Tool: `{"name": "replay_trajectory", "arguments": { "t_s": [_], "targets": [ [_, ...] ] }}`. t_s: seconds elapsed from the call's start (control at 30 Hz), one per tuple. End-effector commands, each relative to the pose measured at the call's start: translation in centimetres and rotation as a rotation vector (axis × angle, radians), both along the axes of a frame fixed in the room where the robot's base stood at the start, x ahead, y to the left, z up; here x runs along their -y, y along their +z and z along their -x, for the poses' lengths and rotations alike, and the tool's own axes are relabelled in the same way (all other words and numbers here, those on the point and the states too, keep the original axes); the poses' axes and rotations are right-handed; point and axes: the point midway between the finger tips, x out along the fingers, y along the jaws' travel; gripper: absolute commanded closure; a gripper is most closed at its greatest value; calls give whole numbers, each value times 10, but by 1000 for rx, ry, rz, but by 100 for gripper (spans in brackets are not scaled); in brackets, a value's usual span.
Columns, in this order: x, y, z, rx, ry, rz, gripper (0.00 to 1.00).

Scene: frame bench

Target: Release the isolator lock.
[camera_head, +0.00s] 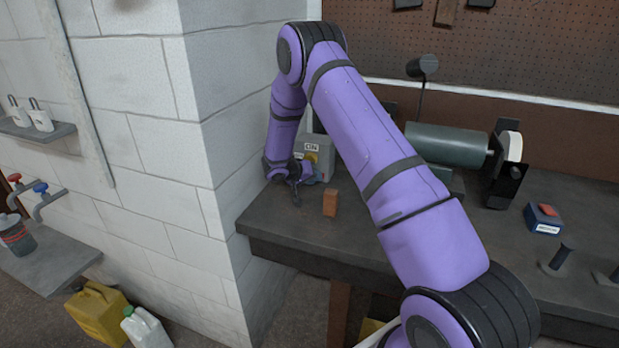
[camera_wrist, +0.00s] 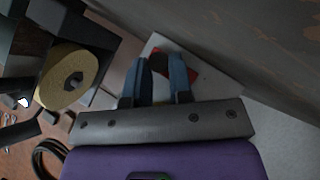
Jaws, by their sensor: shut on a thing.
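A grey box (camera_head: 321,150) with a white label and a yellow patch stands on the bench against the white wall in the head view. The label is too small to read surely. My gripper (camera_head: 294,188) is low at the left side of the box's front. In the wrist view my gripper (camera_wrist: 162,70) has its two blue fingers close around a small piece, with a red part (camera_wrist: 160,51) showing between and beyond them. A pale panel (camera_wrist: 210,82) lies behind. The fingers hide most of the held piece, so its shape cannot be told.
A brown block (camera_head: 330,203) stands on the bench (camera_head: 273,230) just right of my gripper. A bench grinder (camera_head: 448,146) and a blue box with a red top (camera_head: 543,217) are farther right. The white block wall (camera_head: 225,130) rises close on the left.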

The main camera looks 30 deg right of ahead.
Motion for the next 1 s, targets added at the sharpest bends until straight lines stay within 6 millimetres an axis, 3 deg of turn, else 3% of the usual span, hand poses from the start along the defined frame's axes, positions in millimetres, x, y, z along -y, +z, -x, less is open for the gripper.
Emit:
{"name": "replay_trajectory", "arguments": {
  "t_s": [0.1, 0.33, 0.37, 0.4, 0.77, 1.0],
  "targets": [
    [7, 0, 9, -2, -1, 0, 100],
    [8, 0, 11, -2, -4, 1, 100],
    [8, 0, 11, -3, -4, 1, 75],
    [8, 0, 11, -3, -4, 1, 69],
    [2, 4, 9, 0, 0, 0, 69],
    [-30, 25, 13, 1, 1, 0, 69]
  ]
}}
